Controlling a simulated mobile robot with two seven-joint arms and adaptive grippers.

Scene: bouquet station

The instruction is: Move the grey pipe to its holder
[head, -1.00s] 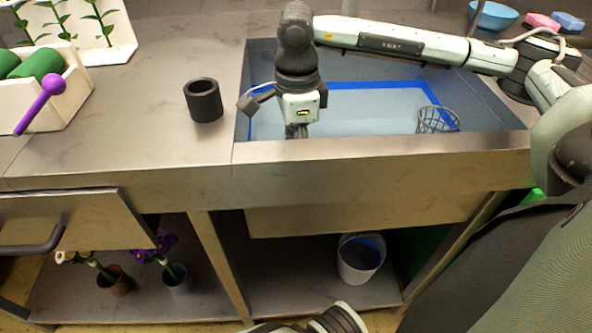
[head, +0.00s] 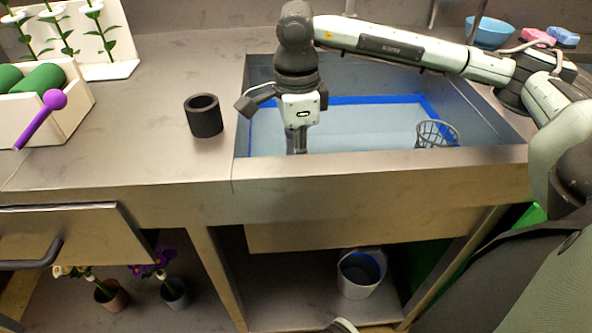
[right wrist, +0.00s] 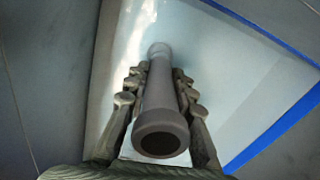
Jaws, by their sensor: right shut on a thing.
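The grey pipe (right wrist: 160,115) is in my right gripper (right wrist: 158,100), with its open round end toward the right wrist camera and a finger on each side. In the head view my right gripper (head: 298,140) points down inside the sink, just behind its front edge. The pipe cannot be made out there. A dark, open-topped cylinder (head: 204,116), which looks like the holder, stands upright on the counter left of the sink, apart from the gripper.
The sink (head: 350,130) has a blue-edged floor and a wire basket (head: 437,134) at right. A white box (head: 72,108) with green rolls and a purple stick (head: 40,122) stands at left. A bucket (head: 360,275) is below. The counter around the cylinder is clear.

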